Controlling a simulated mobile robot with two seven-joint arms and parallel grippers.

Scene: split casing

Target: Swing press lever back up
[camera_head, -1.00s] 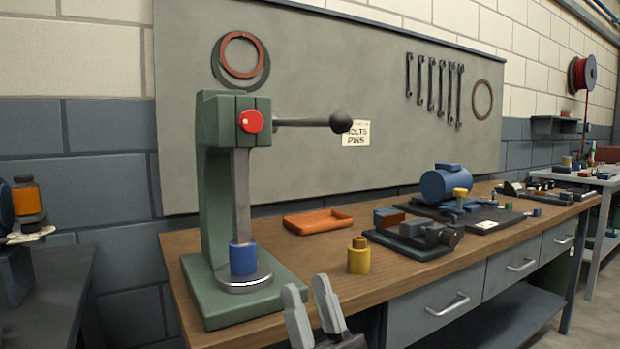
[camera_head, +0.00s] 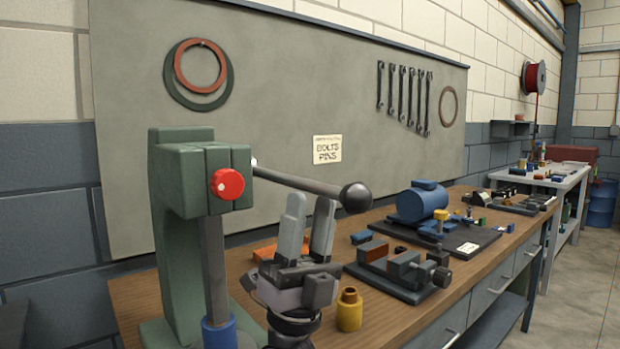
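The green arbor press (camera_head: 172,215) stands at the left of the bench. Its red hub (camera_head: 227,184) carries the lever (camera_head: 300,182), a dark rod that slopes slightly down to the right in the picture and ends in a black ball knob (camera_head: 356,198). The press ram (camera_head: 215,270) comes down onto a blue cylinder (camera_head: 219,334), whose lower part is cut off by the frame. My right gripper (camera_head: 308,210) points up with its grey fingers apart and empty. Its fingertips show just under the lever rod; contact cannot be told. My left gripper is not in view.
A yellow cylinder (camera_head: 349,310) stands right of my gripper. An orange tray (camera_head: 266,251) is partly hidden behind it. A dark vise-like fixture (camera_head: 405,272) and a blue motor (camera_head: 422,203) sit farther right on the wooden bench (camera_head: 135,298).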

